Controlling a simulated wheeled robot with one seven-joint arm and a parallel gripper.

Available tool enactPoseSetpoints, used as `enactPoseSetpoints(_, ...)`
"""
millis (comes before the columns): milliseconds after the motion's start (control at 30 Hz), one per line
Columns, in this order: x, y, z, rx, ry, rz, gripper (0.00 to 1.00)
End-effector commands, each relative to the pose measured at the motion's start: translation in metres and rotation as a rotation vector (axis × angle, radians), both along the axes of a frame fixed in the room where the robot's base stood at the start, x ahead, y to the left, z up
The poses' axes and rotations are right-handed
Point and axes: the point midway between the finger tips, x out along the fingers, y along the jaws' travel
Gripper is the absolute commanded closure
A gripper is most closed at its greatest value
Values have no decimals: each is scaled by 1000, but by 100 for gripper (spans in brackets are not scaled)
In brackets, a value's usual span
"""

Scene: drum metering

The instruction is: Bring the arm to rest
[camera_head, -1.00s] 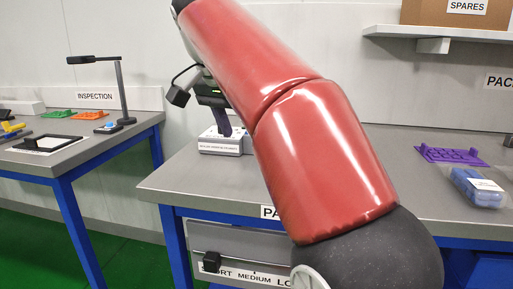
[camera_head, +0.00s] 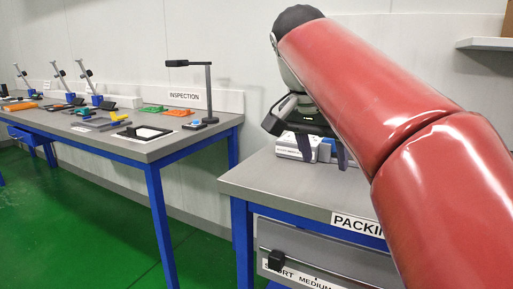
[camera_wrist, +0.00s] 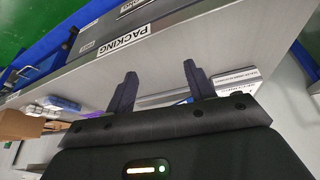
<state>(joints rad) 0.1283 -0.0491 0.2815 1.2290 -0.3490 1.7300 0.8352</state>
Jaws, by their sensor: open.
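My arm (camera_head: 370,95) is red and reaches up across the right side of the head view, over the packing bench. My gripper (camera_wrist: 158,85) shows in the wrist view with its two dark fingers apart and nothing between them. In the head view my gripper (camera_head: 325,155) is partly hidden behind my arm, above the back of the packing bench (camera_head: 290,190). A white labelled box (camera_head: 294,150) stands on the bench close behind my gripper. I cannot tell whether the fingers touch it.
The inspection bench (camera_head: 185,135) stands to the left with a lamp (camera_head: 208,90), a black frame (camera_head: 143,133) and several coloured parts. Green floor (camera_head: 80,220) lies open in front of it. A drawer unit (camera_head: 310,255) sits under the packing bench. A wall shelf (camera_head: 487,43) is at upper right.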

Motion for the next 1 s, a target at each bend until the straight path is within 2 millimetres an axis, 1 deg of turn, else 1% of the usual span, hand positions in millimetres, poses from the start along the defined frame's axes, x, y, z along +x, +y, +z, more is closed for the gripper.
enactPoseSetpoints(33, -10, 3, -9, -10, 5, 52, 46)
enactPoseSetpoints(67, -15, 4, -17, -14, 9, 89, 46)
enactPoseSetpoints(167, -37, 6, -48, -25, 15, 231, 46)
enactPoseSetpoints(200, -46, 7, -63, -25, 15, 286, 46)
enactPoseSetpoints(267, -61, 7, -86, -25, 13, 368, 46)
enactPoseSetpoints(500, -121, 5, -188, -1, -34, 640, 46)
enactPoseSetpoints(600, -139, 6, -223, 8, -61, 716, 46)
enactPoseSetpoints(700, -151, 7, -246, 12, -80, 761, 46)
enactPoseSetpoints(767, -155, 7, -254, 13, -87, 777, 46)
enactPoseSetpoints(833, -157, 8, -259, 13, -92, 787, 46)
enactPoseSetpoints(1000, -157, 8, -259, 13, -92, 787, 46)
